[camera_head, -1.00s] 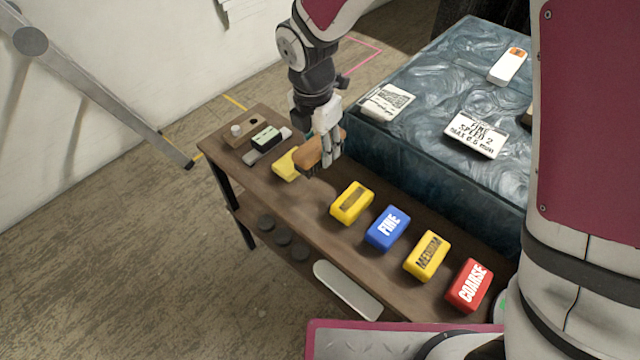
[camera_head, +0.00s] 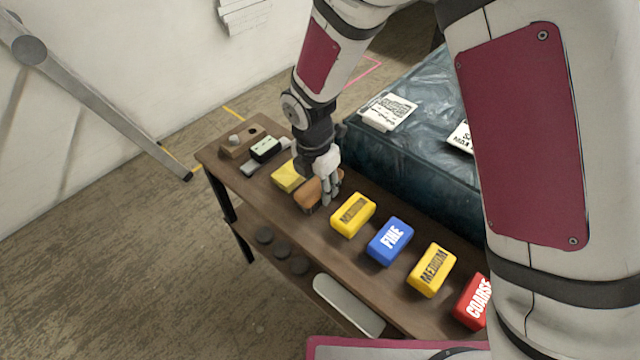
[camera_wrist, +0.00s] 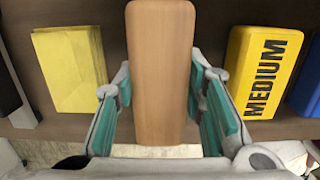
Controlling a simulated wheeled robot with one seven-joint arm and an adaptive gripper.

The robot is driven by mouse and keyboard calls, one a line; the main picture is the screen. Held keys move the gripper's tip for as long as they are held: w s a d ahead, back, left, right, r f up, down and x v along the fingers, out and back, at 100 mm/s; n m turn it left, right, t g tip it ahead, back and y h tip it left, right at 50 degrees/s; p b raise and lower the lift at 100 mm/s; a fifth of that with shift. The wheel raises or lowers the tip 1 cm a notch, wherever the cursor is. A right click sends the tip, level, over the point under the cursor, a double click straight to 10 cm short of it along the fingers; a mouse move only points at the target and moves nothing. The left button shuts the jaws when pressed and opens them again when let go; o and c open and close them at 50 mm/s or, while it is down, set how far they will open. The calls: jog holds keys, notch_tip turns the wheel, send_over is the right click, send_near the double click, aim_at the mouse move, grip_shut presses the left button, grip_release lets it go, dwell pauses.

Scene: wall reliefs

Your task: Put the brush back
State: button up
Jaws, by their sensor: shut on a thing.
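The brush shows as a brown wooden block (camera_head: 310,194) at the shelf top (camera_head: 386,292). In the wrist view its long wooden back (camera_wrist: 160,70) lies between my gripper's teal-padded fingers (camera_wrist: 160,105). My gripper (camera_head: 328,190) is shut on the brush, pointing down at the table between a plain yellow block (camera_head: 287,177) and a yellow MEDIUM block (camera_head: 353,214). The brush is at or just above the tabletop; I cannot tell whether it touches. Its bristles are hidden below it.
To the right stand a blue FINE block (camera_head: 390,241), another yellow MEDIUM block (camera_head: 431,270) and a red COARSE block (camera_head: 471,301). A blue slab (camera_head: 440,130) rises behind.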

aim_at(316, 185)
jog(key=shift+f, duration=0.15)
jog(key=o, duration=1)
notch_tip(316, 185, up, 12)
jog(key=s+p, duration=0.1)
jog(key=p, duration=0.1)
jog(key=shift+a+p, duration=0.35)
jog(key=shift+a, duration=0.05)
